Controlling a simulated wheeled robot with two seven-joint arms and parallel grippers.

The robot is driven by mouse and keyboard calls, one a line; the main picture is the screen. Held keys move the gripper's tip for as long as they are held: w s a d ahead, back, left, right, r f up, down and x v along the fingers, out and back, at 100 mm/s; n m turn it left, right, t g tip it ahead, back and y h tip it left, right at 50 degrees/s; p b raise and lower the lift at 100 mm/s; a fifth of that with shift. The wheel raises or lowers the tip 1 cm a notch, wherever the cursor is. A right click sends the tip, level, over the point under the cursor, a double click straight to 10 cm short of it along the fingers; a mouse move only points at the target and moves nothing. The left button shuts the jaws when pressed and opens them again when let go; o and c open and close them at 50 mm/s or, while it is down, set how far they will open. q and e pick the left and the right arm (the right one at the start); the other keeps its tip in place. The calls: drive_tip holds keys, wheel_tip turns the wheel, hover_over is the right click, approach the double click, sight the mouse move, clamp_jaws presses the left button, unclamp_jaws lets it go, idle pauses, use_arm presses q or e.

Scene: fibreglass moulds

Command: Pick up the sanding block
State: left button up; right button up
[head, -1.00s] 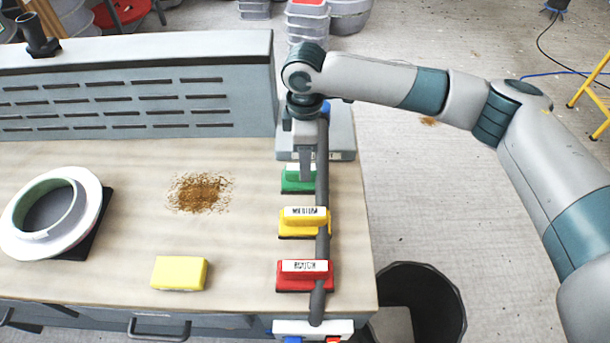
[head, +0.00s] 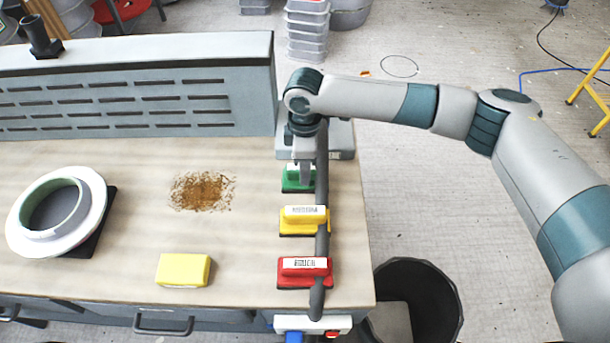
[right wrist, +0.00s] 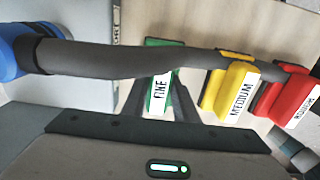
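Three labelled sanding blocks stand in a column near the bench's right edge: a green one marked FINE (head: 291,181), a yellow one marked MEDIUM (head: 298,220) and a red one (head: 299,273). My right gripper (head: 302,177) points down at the green block and partly hides it. In the right wrist view its two dark fingers (right wrist: 161,103) are apart, one on each side of the green block's handle (right wrist: 160,82); whether they touch it I cannot tell. The yellow (right wrist: 238,88) and red (right wrist: 291,97) blocks show to the right there. My left gripper is not in view.
A dark hose (head: 322,200) runs over the right side of the blocks and crosses above them in the wrist view. A plain yellow block (head: 184,269), a brown dust patch (head: 202,190) and a white ring mould (head: 88,222) are on the bench. A black bin (head: 440,290) stands at right.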

clamp_jaws()
drive_tip(key=shift+r+b, duration=0.35)
drive_tip(key=shift+r, duration=0.1)
wheel_tip(320, 180, up, 3)
drive_tip(key=shift+s+d+r+b, duration=0.1)
drive_tip(key=shift+d+r+b, duration=0.05)
drive_tip(key=shift+b, duration=0.65)
drive_tip(key=s+d+r+b, duration=0.3)
drive_tip(key=s+d+r, duration=0.4)
drive_tip(key=s, duration=0.1)
drive_tip(key=shift+s+d, duration=0.2)
drive_tip(key=shift+d, duration=0.1)
drive_tip(key=shift+f, duration=0.1)
